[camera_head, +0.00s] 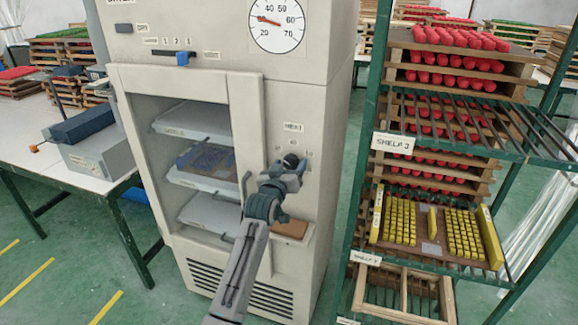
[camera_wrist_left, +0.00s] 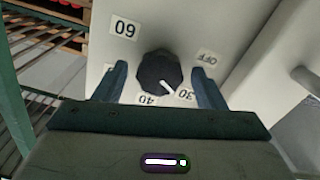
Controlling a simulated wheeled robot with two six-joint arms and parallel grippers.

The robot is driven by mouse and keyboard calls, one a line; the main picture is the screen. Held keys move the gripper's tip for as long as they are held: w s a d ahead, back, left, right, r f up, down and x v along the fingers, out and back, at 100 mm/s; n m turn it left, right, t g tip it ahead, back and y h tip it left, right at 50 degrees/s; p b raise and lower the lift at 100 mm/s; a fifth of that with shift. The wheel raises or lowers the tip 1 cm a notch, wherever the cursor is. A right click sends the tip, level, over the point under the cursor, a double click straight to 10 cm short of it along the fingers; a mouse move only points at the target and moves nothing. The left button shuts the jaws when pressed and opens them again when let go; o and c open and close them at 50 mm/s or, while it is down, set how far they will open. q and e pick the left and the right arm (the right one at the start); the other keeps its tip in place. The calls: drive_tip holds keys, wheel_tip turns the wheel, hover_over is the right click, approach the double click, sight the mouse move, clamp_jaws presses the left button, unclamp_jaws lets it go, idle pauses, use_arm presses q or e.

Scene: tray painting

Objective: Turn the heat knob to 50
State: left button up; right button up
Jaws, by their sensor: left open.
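The dark heat knob (camera_wrist_left: 157,70) is on the pale front panel of the cabinet, under the HEAT label (camera_head: 293,127) in the head view. Its white pointer mark is directed toward the 30 label (camera_wrist_left: 186,95), between 30 and 40. The 60 (camera_wrist_left: 125,28) and OFF (camera_wrist_left: 207,56) labels also show; I see no 50 label in the wrist view. My left gripper (camera_wrist_left: 160,85) is open, one finger on each side of the knob with gaps between. In the head view my left gripper (camera_head: 284,178) is at the knob and partly hides it.
The cabinet (camera_head: 330,110) has a round gauge (camera_head: 277,24) above, with its needle near 30, and a slider (camera_head: 182,58). A glazed door (camera_head: 120,80) is left of the knob. A green shelf rack (camera_head: 370,130) stands close on the right.

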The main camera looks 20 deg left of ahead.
use_arm(q)
drive_tip(key=shift+c, duration=0.4)
drive_tip(key=c, duration=0.7)
drive_tip(key=shift+c, duration=1)
use_arm(e)
drive_tip(key=shift+a, duration=0.3)
